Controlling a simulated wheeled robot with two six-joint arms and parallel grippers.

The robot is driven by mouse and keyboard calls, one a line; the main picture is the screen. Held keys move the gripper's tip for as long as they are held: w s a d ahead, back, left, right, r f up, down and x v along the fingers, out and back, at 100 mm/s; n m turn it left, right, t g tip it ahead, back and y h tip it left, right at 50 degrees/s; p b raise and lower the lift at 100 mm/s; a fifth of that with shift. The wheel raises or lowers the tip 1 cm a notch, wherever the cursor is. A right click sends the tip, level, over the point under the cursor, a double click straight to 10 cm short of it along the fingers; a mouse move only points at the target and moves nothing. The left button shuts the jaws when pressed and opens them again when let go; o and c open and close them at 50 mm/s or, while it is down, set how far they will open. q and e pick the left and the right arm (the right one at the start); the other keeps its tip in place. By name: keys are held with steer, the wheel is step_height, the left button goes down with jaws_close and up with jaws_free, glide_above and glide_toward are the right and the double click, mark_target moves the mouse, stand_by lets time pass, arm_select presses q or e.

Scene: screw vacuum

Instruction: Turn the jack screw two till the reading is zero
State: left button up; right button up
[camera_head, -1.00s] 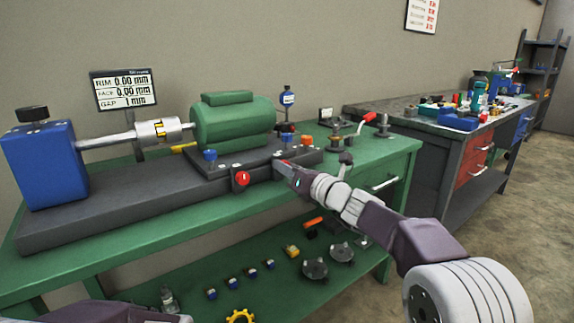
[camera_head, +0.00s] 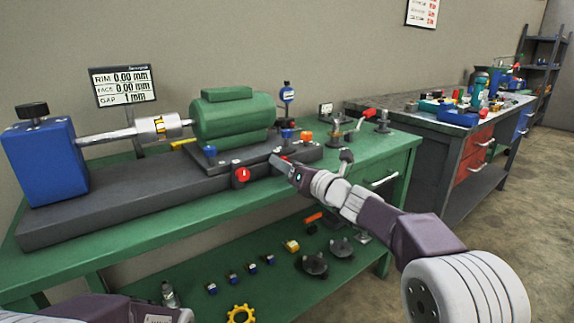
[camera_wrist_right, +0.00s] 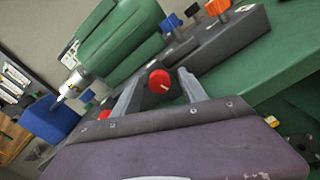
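A red knob (camera_wrist_right: 160,80) with a white mark sits on the side of the dark base, between my right gripper's fingers in the right wrist view. It shows only partly in the head view (camera_head: 285,158), behind the gripper. My right gripper (camera_head: 279,162) is open at this knob; contact cannot be told. A second red knob (camera_head: 242,174) is farther left on the base. No knob number is readable. The display (camera_head: 123,86) reads RIM 0.00 mm, FACE 0.00 mm, GAP 1 mm. The green motor (camera_head: 232,116) sits above the knobs. My left gripper is out of view.
A dial gauge (camera_head: 287,93) stands behind. A blue block (camera_head: 45,163) is at the left end. The green bench's front strip (camera_head: 190,217) is clear.

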steer(key=p+v, duration=0.1)
steer(key=v, duration=0.8)
